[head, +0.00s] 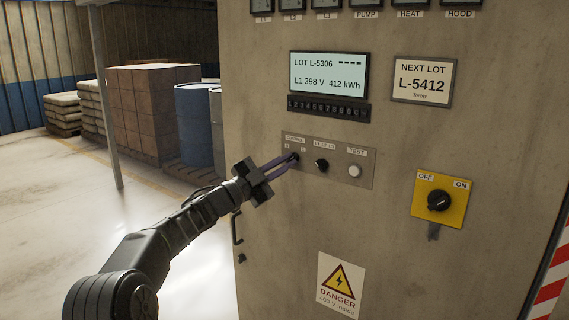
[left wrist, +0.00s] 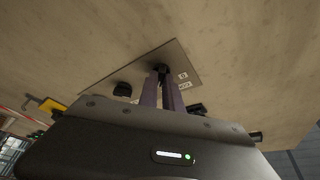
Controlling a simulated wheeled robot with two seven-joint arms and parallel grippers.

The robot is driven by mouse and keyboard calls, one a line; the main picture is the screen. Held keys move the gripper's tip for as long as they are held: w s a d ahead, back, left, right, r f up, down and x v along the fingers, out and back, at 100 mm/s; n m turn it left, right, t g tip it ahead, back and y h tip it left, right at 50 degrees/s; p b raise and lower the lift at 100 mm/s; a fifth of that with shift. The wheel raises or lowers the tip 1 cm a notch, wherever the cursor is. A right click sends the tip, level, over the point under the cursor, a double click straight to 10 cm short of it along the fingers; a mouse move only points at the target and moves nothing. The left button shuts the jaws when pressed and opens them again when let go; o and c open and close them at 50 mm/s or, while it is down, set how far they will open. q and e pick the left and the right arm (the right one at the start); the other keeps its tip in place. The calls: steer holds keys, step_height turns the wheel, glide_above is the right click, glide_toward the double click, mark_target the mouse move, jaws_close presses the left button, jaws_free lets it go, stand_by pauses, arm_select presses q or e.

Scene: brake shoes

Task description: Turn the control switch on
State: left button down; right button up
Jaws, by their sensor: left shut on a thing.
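The control switch (head: 294,157) is a small black knob at the left end of a grey switch plate (head: 328,178) on the cabinet front. Its label above reads CONTROL, with small position marks too fine to read. My left gripper (head: 287,160) reaches in from the left, its two purple fingers shut on the knob. In the left wrist view the fingers (left wrist: 162,88) meet at the black knob (left wrist: 161,69) on the plate (left wrist: 183,62). The fingers partly hide the knob, so its setting cannot be told. My right gripper is out of view.
A second black knob (head: 321,165) and a white TEST button (head: 354,171) sit to the right on the same plate. A yellow OFF/ON rotary switch (head: 438,201) is lower right. A display (head: 328,73) with a key row is above. A door handle (head: 237,229) is below left.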

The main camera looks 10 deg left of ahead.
arm_select(q)
steer(key=c, duration=1.5)
jaws_free()
steer(key=b+v, duration=0.1)
steer(key=v, duration=0.6)
steer(key=shift+s+a+f, duration=0.15)
steer(key=shift+s+a, duration=0.05)
steer(key=shift+s, duration=0.05)
